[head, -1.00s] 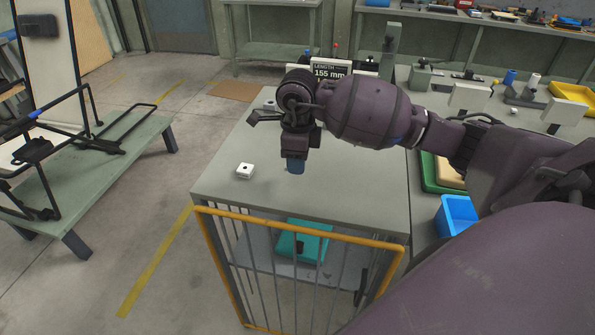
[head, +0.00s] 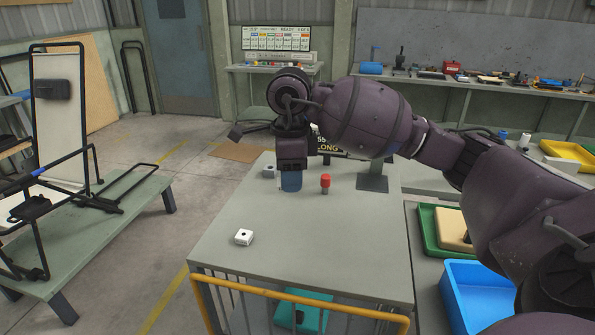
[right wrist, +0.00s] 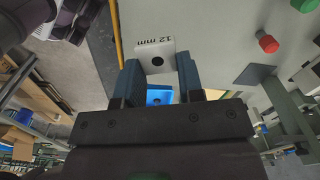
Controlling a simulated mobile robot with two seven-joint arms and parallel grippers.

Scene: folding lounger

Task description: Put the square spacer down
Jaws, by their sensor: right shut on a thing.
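My right gripper (head: 290,184) points down over the far left part of the grey table (head: 300,235). In the right wrist view its blue fingers (right wrist: 158,82) are shut on the square spacer (right wrist: 153,46), whose pale face has a round hole and reads "12 mm". A bright blue patch with a hole shows closer to the palm; I cannot tell if it is part of the spacer. In the head view the fingers mostly hide the spacer, and I cannot tell whether it touches the table. My left gripper is out of view.
A grey block (head: 268,171) is just left of my gripper. A red-topped cylinder (head: 325,183) stands to its right. The table middle is clear. A blue bin (head: 480,290) is at right.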

